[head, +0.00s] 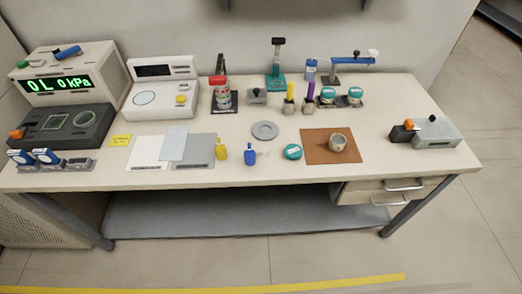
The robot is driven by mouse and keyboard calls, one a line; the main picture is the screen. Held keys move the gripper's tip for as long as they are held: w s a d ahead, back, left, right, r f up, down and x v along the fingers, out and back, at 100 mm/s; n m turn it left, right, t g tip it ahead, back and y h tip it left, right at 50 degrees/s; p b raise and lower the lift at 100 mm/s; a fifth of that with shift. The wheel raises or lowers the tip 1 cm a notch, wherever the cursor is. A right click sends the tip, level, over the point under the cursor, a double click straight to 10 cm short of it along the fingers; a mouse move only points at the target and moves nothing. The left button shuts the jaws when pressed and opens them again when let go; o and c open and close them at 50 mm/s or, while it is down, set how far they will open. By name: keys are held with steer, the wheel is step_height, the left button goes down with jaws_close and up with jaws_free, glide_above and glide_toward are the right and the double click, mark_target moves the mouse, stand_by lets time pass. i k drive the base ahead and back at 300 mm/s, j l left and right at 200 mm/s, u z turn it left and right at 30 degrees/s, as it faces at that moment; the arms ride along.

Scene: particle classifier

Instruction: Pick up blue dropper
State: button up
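The blue dropper (250,154) is a small blue bottle-like piece with a narrow top. It stands near the front edge of the bench, about the middle of its length. My gripper does not show in the head view.
The bench (210,180) has a grey round plate (265,130) behind the blue dropper. A teal-lidded jar (292,152) and a brown mat (318,147) with a cup (338,142) lie to the right. Grey and white sheets lie left. Floor in front is clear.

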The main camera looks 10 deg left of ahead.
mark_target(250, 154)
steer(key=i+j+z, duration=0.15)
steer(key=j+z, duration=0.2)
steer(key=i+j+z, duration=0.1)
steer(key=j+z, duration=0.25)
